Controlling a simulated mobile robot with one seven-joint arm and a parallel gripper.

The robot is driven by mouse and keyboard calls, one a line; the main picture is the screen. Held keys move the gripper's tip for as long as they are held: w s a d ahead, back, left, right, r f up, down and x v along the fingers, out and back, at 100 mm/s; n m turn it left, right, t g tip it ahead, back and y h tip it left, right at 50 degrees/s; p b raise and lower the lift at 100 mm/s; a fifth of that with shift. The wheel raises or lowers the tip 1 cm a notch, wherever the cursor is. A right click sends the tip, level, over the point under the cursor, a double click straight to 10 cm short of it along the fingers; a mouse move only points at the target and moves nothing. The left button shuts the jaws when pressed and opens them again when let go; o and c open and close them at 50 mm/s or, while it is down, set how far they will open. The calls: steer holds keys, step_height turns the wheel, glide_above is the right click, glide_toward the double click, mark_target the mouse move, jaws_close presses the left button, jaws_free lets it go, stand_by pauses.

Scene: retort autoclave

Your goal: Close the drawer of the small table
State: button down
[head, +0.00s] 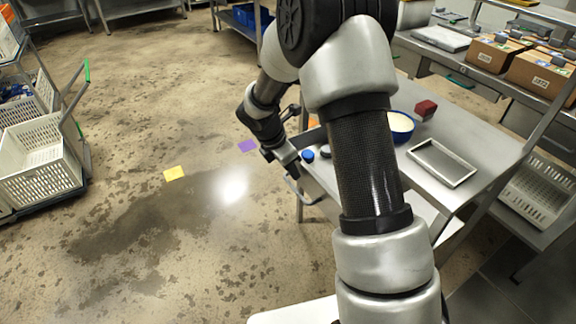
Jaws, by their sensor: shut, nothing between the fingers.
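The small metal table (475,135) stands right of centre, partly hidden behind my arm. A thin handle-like bar (291,192) shows at its left side, and I take it for the drawer's handle. How far the drawer stands out cannot be told, as my arm covers much of that side. My gripper (294,172) is at the table's left edge, pointing down and right, close to the bar. Its fingers are shut with nothing seen between them. Whether they touch the drawer cannot be told.
On the table are a blue bowl (402,124) with pale contents, a dark red block (426,108), a metal tray (441,163) and a small blue round thing (308,156). A trolley with white crates (40,165) stands far left.

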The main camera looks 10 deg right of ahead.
steer(key=shift+d+f, duration=0.2)
steer(key=shift+f, duration=0.25)
steer(key=shift+w+d, duration=0.1)
steer(key=shift+d, duration=0.05)
steer(key=w+d+p, duration=0.2)
steer(key=d, duration=0.4)
steer(key=w+d+p, duration=0.2)
steer(key=d, duration=0.4)
steer(key=w+d+p, duration=0.1)
steer(key=d+p, duration=0.2)
steer(key=d, duration=0.3)
steer(key=shift+w+r, duration=0.1)
steer(key=shift+w, duration=0.3)
steer(key=shift+w+d, duration=0.1)
steer(key=shift+d, duration=0.25)
